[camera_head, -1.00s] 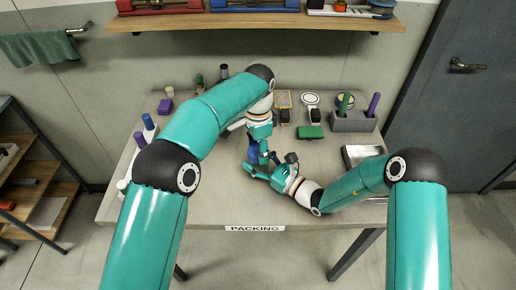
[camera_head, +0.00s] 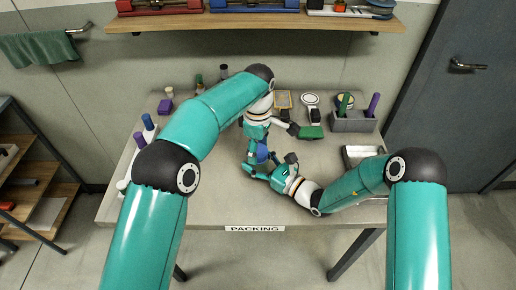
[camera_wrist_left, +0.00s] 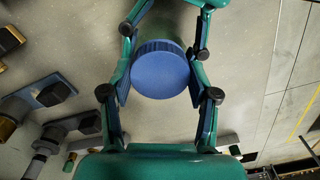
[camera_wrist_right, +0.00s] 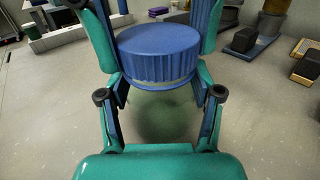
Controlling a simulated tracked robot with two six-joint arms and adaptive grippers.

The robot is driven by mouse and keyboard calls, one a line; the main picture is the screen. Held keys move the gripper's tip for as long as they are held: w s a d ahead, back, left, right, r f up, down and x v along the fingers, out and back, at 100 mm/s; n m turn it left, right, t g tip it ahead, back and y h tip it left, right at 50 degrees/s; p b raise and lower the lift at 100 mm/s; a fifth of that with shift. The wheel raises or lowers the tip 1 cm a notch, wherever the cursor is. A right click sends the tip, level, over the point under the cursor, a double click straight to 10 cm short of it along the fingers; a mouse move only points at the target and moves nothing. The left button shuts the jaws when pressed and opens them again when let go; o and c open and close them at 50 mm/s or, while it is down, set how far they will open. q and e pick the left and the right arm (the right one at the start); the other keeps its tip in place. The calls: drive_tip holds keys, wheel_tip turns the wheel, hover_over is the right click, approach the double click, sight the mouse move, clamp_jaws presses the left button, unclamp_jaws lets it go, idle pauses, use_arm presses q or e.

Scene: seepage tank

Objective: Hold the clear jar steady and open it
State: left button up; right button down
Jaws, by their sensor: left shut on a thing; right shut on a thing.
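The jar (camera_wrist_right: 160,115) is clear with a ribbed blue lid (camera_wrist_left: 160,70) on top. My left gripper (camera_wrist_left: 158,84) comes from above and is shut on the lid, one finger on each side. My right gripper (camera_wrist_right: 160,98) is low and level, shut around the clear body below the lid. The lid (camera_wrist_right: 158,50) sits straight over the body in the right wrist view; whether it is loose cannot be told. In the head view both grippers meet at the table's middle and largely hide the jar.
The grey table (camera_head: 200,208) has free room in front. A green block (camera_head: 310,132) lies right of the grippers. A grey holder (camera_head: 352,124) with green and purple rods stands behind right. A shallow tray (camera_head: 362,152) is near my right forearm. A purple-topped object (camera_head: 165,106) stands back left.

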use_arm(q)
drive_tip(key=n, duration=0.4)
drive_tip(key=shift+w+a+n, duration=0.1)
drive_tip(key=shift+w+n, duration=0.05)
drive_tip(key=shift+n, duration=0.15)
use_arm(e)
drive_tip(key=shift+s, duration=0.1)
use_arm(q)
drive_tip(key=shift+r, duration=0.15)
drive_tip(key=shift+r, duration=0.1)
drive_tip(key=shift+r, duration=0.95)
drive_tip(key=shift+r, duration=1.95)
use_arm(e)
drive_tip(key=shift+c, duration=0.6)
unclamp_jaws()
